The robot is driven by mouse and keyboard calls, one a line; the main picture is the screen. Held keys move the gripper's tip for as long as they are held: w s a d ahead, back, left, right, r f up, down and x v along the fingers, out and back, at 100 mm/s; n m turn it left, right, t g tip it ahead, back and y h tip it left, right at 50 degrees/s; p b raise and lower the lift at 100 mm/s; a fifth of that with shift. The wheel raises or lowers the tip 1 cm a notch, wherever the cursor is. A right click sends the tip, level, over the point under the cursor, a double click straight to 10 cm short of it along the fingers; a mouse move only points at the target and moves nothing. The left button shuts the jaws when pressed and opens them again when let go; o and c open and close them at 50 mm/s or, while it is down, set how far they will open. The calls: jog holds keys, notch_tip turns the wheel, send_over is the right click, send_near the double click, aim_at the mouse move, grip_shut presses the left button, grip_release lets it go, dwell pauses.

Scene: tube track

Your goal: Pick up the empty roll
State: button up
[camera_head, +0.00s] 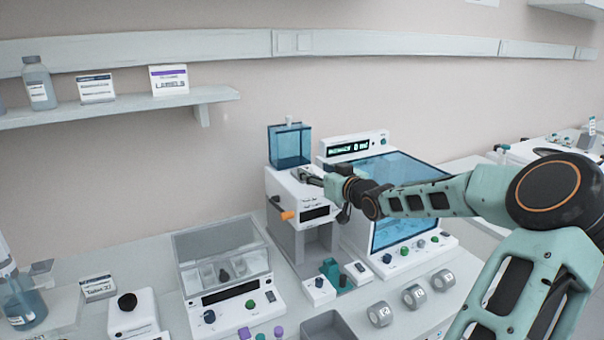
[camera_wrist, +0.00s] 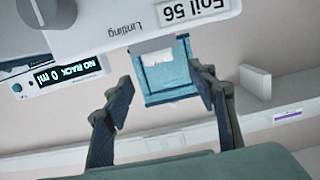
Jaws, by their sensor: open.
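My gripper (camera_head: 312,178) is at the upper front of a white dispenser (camera_head: 283,187) with a blue clear box (camera_head: 289,146) on top. In the wrist view my gripper (camera_wrist: 162,78) has its two dark fingers spread, with nothing seen held between them. No roll shows clearly at the fingers. Three grey-white rolls (camera_head: 413,296) lie in a row on the bench; I cannot tell whether any is empty.
A machine with a blue window (camera_head: 400,232) stands right of the dispenser, behind my arm. A clear-lidded box (camera_head: 222,252) stands to the left. A grey bin (camera_head: 328,326) is at the front edge. A wall shelf (camera_head: 120,112) holds a bottle and label boxes.

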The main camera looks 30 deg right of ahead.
aim_at(305, 167)
jog(key=shift+w+d+f+p, duration=0.1)
jog(key=shift+w+f+p, duration=0.15)
jog(key=shift+w, duration=0.95)
jog(key=shift+w+f+p, duration=0.15)
jog(key=shift+w+f, duration=0.05)
jog(key=shift+w, duration=1.05)
jog(key=shift+w+d+f+p, duration=0.1)
jog(key=shift+w+f+p, duration=0.15)
jog(key=shift+w, duration=0.95)
jog(key=c, duration=0.9)
